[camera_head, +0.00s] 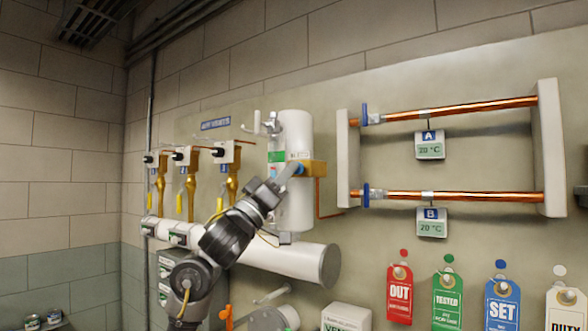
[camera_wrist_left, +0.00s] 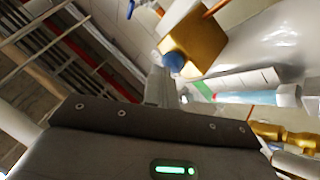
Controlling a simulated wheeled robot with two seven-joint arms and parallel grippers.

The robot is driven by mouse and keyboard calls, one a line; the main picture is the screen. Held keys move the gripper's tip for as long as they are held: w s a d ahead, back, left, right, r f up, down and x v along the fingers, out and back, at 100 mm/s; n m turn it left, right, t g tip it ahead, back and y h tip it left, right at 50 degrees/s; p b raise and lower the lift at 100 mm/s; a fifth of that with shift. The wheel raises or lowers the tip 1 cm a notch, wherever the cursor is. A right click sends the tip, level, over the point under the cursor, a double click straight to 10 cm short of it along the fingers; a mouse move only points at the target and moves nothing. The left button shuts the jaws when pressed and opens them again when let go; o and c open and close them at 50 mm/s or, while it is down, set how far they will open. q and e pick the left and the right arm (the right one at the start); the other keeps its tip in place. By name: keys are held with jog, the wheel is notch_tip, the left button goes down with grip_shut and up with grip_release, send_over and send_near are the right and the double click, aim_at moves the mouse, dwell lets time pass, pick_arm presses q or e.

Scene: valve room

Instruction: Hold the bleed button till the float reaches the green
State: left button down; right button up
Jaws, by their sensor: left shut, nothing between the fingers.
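The bleed button is a blue knob (camera_wrist_left: 173,62) on a brass block (camera_wrist_left: 195,40); the block also shows in the head view (camera_head: 317,168), fixed to the side of an upright white cylinder (camera_head: 296,215). My left gripper (camera_head: 291,172) is shut and empty, its tips at the blue button. In the left wrist view the fingers (camera_wrist_left: 162,82) end right at the button; they look in contact, but how far it is pressed I cannot tell. A green band (camera_head: 276,157) marks the cylinder's left side. I cannot make out the float. My right gripper is out of view.
Copper pipes (camera_head: 460,108) with A and B displays are on the right, above coloured tags (camera_head: 399,292).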

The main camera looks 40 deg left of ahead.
pick_arm(q)
jog(key=shift+s, duration=0.9)
jog(key=shift+s, duration=2.5)
dwell(1.3)
